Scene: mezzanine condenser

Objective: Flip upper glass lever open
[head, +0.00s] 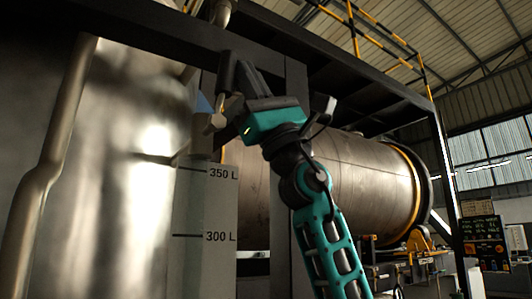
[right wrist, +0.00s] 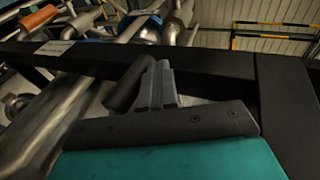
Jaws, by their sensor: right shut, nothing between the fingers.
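The sight glass scale (head: 207,215) stands beside the shiny vessel in the head view, marked 350 L and 300 L. A small metal fitting (head: 214,124) sits near its upper end, partly behind my right gripper; I cannot tell clearly which part is the lever. My right gripper (head: 229,72) is raised close to this fitting, shut and empty, with its fingers pointing up and left. In the right wrist view its fingers (right wrist: 159,82) are together, beside a dark cylindrical part (right wrist: 129,84). I cannot tell whether they touch it. My left gripper is out of view.
A dark steel beam (head: 150,30) crosses above, and a dark post (head: 296,80) stands just behind my right arm. The shiny vessel (head: 130,180) fills the left. A large horizontal drum (head: 365,180) lies behind my arm. Pipes (right wrist: 60,110) crowd the wrist view's left.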

